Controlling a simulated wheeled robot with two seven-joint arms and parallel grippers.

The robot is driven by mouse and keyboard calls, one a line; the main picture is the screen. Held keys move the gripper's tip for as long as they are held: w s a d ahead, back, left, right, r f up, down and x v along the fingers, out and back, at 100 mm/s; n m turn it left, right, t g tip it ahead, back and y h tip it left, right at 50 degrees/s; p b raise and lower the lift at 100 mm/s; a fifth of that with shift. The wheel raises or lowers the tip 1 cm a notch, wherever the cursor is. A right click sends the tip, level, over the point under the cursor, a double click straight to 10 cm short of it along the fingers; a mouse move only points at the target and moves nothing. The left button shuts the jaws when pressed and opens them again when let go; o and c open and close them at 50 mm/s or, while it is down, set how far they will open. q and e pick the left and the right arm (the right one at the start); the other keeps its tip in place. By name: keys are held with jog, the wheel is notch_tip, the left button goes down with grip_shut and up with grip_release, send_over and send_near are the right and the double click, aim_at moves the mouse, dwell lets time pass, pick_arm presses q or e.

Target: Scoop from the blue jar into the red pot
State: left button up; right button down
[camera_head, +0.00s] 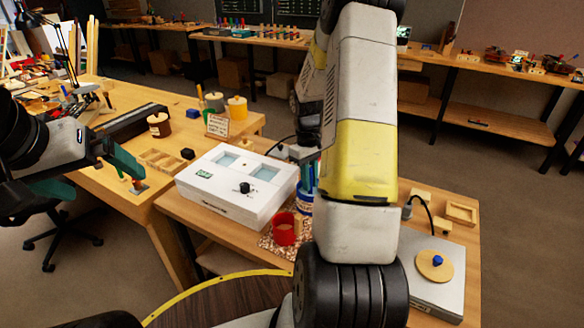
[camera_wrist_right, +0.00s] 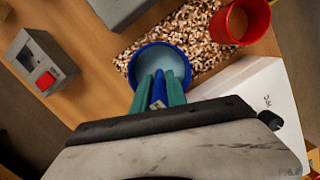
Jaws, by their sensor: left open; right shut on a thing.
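The blue jar (camera_wrist_right: 134,70) stands below my right gripper (camera_wrist_right: 158,84) in the right wrist view, with pale contents visible inside. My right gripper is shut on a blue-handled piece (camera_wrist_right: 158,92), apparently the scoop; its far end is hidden. The fingertips overlap the near side of the jar's mouth. In the head view the jar (camera_head: 304,207) is partly hidden by my right arm. The red pot (camera_head: 284,230) stands beside the jar on a speckled mat, and it also shows in the right wrist view (camera_wrist_right: 243,22). My left gripper (camera_head: 126,162) is open and empty, left of the white box.
A white box (camera_head: 226,198) with a black knob stands left of the jar and pot. The speckled mat (camera_wrist_right: 200,35) lies under both. A grey device with a red button (camera_wrist_right: 40,62) sits nearby. A metal plate with a wooden disc (camera_head: 435,265) is at right.

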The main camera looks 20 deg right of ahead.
jog(key=shift+r, duration=6.85)
jog(key=shift+a, duration=0.15)
